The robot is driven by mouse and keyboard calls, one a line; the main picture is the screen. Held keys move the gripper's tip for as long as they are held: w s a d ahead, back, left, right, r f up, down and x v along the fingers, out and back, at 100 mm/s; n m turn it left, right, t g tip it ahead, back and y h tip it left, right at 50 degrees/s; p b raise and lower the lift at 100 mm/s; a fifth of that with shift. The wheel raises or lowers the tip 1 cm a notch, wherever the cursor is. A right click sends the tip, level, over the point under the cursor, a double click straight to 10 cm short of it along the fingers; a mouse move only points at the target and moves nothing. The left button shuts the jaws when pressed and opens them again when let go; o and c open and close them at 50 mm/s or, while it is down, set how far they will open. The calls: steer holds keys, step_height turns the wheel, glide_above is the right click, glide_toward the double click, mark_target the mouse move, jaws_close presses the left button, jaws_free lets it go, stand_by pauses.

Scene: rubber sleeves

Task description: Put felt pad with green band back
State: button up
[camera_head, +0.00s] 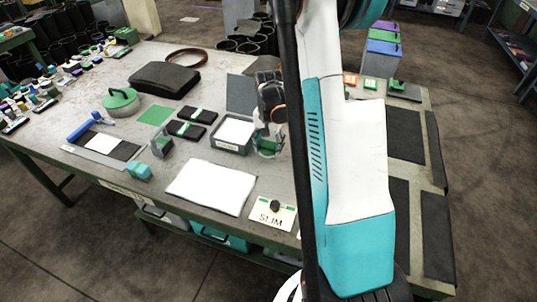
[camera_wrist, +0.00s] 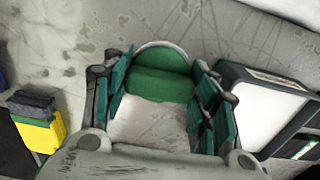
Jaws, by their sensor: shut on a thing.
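My gripper (camera_wrist: 160,92) is shut on a green, round-topped piece (camera_wrist: 160,82) with a pale rim, seen between the fingers in the wrist view. I cannot tell whether it is a felt pad. In the head view, my gripper (camera_head: 268,142) is just right of a grey tray (camera_head: 231,149) with a white sheet, partly hidden by my arm. Two dark pads with green bands lie left of this tray, a farther one (camera_head: 206,116) and a nearer one (camera_head: 176,126). The tray also shows right of my gripper in the wrist view (camera_wrist: 228,72).
A white sheet (camera_head: 210,187) and a "SLIM" card (camera_head: 268,222) lie near the front edge. A green square (camera_head: 155,115), a round green-topped object (camera_head: 119,98) and a black case (camera_head: 164,79) are to the left. A coloured bin (camera_head: 380,60) stands behind my arm.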

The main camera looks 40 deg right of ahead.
mark_target(268, 153)
steer(key=shift+f+b, duration=0.5)
steer(key=shift+f, duration=1.4)
steer(key=o, duration=1.2)
steer(key=shift+f, duration=0.1)
step_height(268, 153, up, 12)
steer(key=p, duration=0.3)
steer(key=shift+p, duration=0.35)
